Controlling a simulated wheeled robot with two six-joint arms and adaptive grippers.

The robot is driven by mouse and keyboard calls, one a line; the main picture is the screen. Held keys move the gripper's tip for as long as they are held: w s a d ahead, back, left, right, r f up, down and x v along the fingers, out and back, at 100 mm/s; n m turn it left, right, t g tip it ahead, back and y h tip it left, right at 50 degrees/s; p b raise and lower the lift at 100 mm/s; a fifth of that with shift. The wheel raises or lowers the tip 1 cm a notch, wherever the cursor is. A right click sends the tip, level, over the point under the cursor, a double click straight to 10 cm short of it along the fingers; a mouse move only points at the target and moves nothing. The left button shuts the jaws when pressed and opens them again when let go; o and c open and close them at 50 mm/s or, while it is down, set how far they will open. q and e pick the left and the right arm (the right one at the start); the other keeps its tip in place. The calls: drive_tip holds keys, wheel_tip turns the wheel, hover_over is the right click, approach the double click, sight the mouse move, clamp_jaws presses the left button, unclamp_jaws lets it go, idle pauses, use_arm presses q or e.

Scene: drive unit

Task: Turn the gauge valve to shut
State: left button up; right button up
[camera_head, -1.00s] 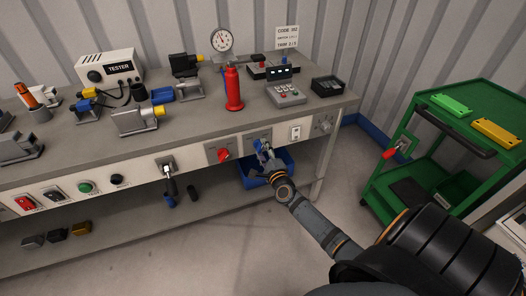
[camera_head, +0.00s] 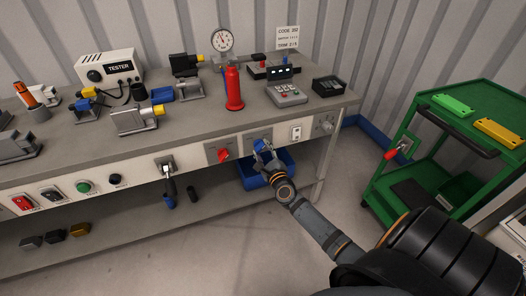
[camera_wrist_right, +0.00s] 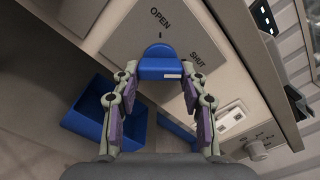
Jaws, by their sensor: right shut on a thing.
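A blue valve handle (camera_head: 261,144) sits on a grey plate on the bench's front panel. In the right wrist view the blue handle (camera_wrist_right: 160,66) is at the top middle, with OPEN printed above it and SHUT to its right. A small white mark shows on its near edge. My right gripper (camera_head: 264,156) is at the handle. In the right wrist view its two fingers (camera_wrist_right: 160,78) are on either side of the handle, shut on it. A dial gauge (camera_head: 221,40) stands at the back of the bench. My left gripper is not in view.
A red knob (camera_head: 223,154) is just left of the handle, and a white switch (camera_head: 296,132) is to the right. A blue bin (camera_head: 252,181) is below. A green cart (camera_head: 379,190) stands at the right, with clear floor between.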

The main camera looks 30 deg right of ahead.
drive_tip(key=o, duration=1.1)
drive_tip(key=shift+o, duration=0.2)
drive_tip(key=v, duration=1.2)
drive_tip(key=shift+f, duration=0.1)
